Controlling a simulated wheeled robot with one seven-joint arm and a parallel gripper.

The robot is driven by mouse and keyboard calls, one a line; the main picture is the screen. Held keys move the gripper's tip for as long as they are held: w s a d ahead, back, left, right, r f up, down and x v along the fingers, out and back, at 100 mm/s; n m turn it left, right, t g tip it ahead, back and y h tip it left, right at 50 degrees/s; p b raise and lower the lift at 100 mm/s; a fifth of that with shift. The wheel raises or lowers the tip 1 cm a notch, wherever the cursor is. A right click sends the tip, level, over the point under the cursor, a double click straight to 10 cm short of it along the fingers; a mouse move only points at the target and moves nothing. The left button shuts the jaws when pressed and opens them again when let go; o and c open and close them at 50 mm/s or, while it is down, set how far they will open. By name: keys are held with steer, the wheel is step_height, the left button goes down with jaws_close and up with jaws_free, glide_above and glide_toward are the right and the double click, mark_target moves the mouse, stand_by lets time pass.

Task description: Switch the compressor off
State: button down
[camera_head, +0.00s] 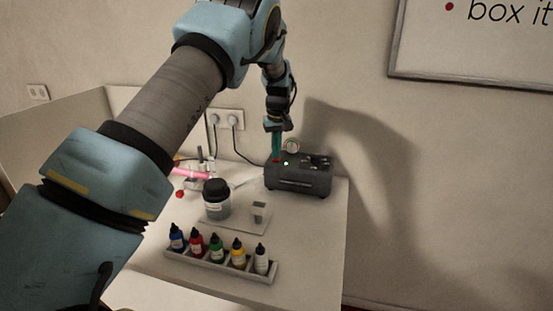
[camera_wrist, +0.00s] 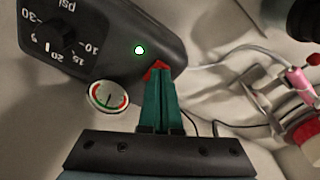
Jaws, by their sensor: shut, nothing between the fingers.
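The compressor (camera_head: 300,178) is a dark grey box on the table near the back wall. My gripper (camera_head: 277,157) is shut and empty, pointing down over the left end of the compressor. In the wrist view its green fingertips (camera_wrist: 158,76) are at the red switch and partly cover it. Whether they touch it, and which way it is set, I cannot tell.
A rack (camera_head: 220,265) of several colour bottles stands at the table's front. A dark-lidded jar (camera_head: 217,198) stands left of the compressor. A pink airbrush (camera_head: 190,172) rests on a holder behind the jar. Cables run to a wall socket (camera_head: 228,119).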

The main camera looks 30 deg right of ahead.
steer(key=shift+f, duration=0.35)
steer(key=shift+r, duration=0.15)
steer(key=shift+r+p, duration=2.25)
steer(key=shift+r, duration=1.2)
steer(key=a+r+n, duration=0.1)
steer(key=a+r, duration=0.1)
steer(key=a, duration=1.1)
steer(key=a+r, duration=0.2)
steer(key=a, duration=1)
steer(key=s+a, duration=1.9)
steer(key=shift+s+a, duration=0.15)
steer(key=shift+a, duration=0.2)
